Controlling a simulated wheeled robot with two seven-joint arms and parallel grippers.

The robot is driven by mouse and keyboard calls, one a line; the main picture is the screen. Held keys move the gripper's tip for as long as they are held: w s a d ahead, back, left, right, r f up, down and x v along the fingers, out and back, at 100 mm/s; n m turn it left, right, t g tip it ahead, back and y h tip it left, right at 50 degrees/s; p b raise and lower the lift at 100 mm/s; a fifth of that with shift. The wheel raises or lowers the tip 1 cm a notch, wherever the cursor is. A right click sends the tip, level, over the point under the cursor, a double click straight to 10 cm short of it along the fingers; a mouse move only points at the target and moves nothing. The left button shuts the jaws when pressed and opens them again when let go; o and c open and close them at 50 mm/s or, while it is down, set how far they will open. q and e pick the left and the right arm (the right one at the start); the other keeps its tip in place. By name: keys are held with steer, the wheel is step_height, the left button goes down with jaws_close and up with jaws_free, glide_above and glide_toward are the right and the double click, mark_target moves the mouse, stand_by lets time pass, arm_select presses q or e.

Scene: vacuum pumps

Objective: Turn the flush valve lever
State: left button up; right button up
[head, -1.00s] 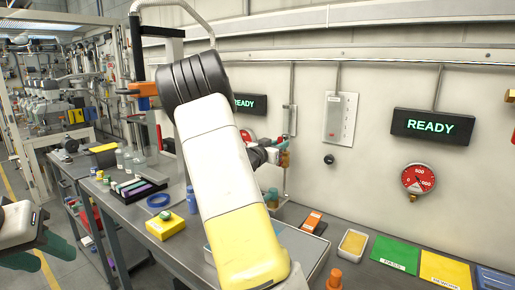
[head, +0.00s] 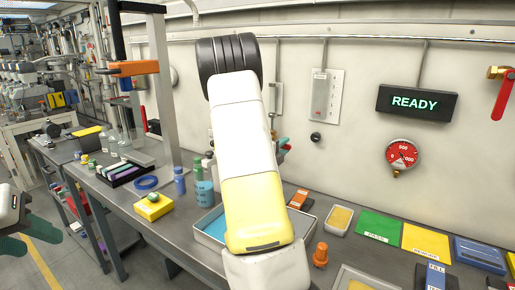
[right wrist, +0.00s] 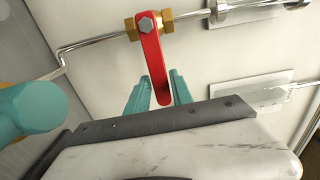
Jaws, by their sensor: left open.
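In the right wrist view a red lever (right wrist: 155,62) hangs from a brass valve body (right wrist: 133,29) on a metal pipe, its lower end pointing towards my gripper. The teal fingers of my right gripper (right wrist: 160,90) are apart, one on each side of the lever's lower end, with narrow gaps showing. In the head view my right arm hides most of this spot; only a bit of the right gripper (head: 283,146) shows beside it at the wall. My left gripper (head: 22,232) is at the far left edge, open and empty, away from the bench.
Another red-handled brass valve (head: 503,74) is on the wall at the far right. A READY sign (head: 417,102) and a red gauge (head: 402,155) are on the wall. The bench below holds bottles, a tray (head: 212,238), an orange cone-like part (head: 320,256) and coloured mats.

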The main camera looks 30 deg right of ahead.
steer(key=shift+o, duration=1.1)
steer(key=shift+r, duration=0.15)
steer(key=shift+a, duration=0.15)
steer(key=shift+v, duration=0.9)
steer(key=v, duration=0.6)
